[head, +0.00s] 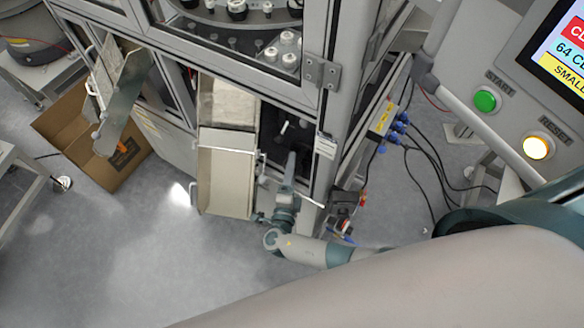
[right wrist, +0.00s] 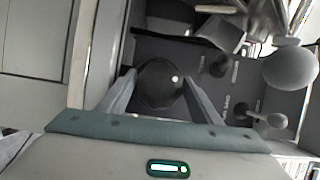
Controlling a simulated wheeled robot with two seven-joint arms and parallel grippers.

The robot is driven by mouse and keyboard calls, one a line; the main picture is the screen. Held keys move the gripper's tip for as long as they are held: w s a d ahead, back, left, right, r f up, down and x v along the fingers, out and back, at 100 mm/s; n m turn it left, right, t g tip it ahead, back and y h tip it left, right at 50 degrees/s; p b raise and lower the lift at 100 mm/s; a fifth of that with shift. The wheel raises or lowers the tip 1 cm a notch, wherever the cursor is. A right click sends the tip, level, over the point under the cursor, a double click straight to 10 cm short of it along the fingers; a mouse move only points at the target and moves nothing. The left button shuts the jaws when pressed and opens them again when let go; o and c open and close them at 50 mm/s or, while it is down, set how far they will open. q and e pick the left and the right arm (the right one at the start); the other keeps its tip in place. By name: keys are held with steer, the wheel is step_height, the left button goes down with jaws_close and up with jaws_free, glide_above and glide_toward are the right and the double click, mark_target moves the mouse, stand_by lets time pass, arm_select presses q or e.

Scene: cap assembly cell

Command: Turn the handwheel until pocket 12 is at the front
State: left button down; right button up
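My right arm reaches into the dark opening low in the machine, where its gripper (head: 290,168) shows small in the head view. In the right wrist view, the fingers of the right gripper (right wrist: 160,92) stand on both sides of a dark round knob (right wrist: 160,84) and appear to touch it. I cannot tell how this knob joins the handwheel; the wheel's rim is not clearly seen. Behind the window, a round table (head: 215,18) carries white and dark parts. No pocket number is readable. My left gripper is not in view.
A beige chute (head: 225,180) stands just left of the opening. A grey ball (right wrist: 290,68) and a smaller dark knob (right wrist: 215,65) lie right of the fingers. A cardboard box (head: 120,165) stands at left. A panel with a green start button (head: 485,100) is at right.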

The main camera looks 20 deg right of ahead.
stand_by(0.3)
steer(key=b+v, duration=0.4)
steer(key=v, duration=1.3)
steer(key=shift+a+b, duration=0.2)
steer(key=shift+b, duration=0.15)
steer(key=shift+o, duration=0.3)
steer(key=shift+s, duration=0.1)
